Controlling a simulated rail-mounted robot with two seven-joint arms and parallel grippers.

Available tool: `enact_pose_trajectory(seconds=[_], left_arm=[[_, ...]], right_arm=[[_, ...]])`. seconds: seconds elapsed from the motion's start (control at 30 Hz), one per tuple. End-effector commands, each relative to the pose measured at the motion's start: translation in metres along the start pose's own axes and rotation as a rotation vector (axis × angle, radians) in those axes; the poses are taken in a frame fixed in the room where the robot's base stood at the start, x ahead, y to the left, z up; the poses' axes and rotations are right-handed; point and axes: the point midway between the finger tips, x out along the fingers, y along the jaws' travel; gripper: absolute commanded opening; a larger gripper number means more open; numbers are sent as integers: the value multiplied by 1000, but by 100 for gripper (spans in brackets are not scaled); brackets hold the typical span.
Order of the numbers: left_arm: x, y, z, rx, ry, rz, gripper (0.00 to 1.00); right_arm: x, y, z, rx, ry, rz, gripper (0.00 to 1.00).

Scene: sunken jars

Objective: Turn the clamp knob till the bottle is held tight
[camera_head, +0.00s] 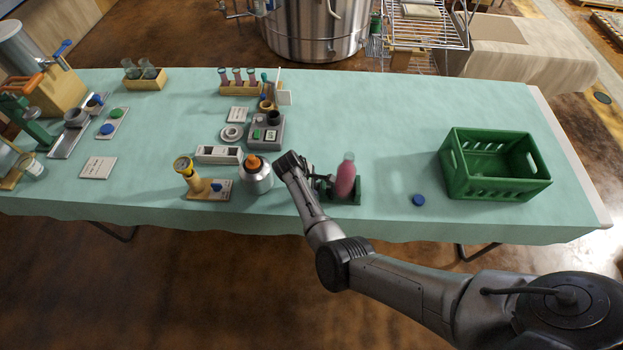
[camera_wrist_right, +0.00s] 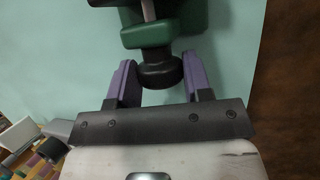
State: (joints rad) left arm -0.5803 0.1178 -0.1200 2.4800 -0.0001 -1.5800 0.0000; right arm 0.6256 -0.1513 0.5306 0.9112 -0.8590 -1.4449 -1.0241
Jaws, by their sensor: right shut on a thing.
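The bottle (camera_head: 345,180), with pink liquid and a clear neck, stands upright in the dark green clamp (camera_head: 349,200) near the table's front edge. In the right wrist view, the green clamp block (camera_wrist_right: 148,35) with a metal screw sits above the black clamp knob (camera_wrist_right: 159,73). My right gripper (camera_wrist_right: 159,77) is shut on this knob, with a purple finger on each side. In the head view my right arm partly hides the knob and gripper. The bottle is not clear in the wrist view, so I cannot tell how tightly it is held. My left gripper is not in view.
A blue cap (camera_head: 418,200) lies right of the clamp, and a green crate (camera_head: 494,187) stands farther right. A silver flask (camera_head: 256,177) and a wooden stand with a gauge (camera_head: 186,172) are left of my arm. The table behind the clamp is clear.

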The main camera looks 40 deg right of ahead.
Motion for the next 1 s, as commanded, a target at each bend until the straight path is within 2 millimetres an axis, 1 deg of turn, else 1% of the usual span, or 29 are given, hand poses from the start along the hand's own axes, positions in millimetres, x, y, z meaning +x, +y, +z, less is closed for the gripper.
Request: enact_pose_trajectory(seconds=[0.03,0.27,0.43,0.7,1.0], left_arm=[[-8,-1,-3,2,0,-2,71],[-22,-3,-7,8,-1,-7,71],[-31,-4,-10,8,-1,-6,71],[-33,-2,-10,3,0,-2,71],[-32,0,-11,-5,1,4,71]], right_arm=[[-5,1,2,4,-3,14,22],[-4,-1,2,37,-3,97,22],[-3,-2,2,78,-2,196,22],[-1,-4,-1,145,0,357,22],[-1,-4,-1,185,1,447,22]])
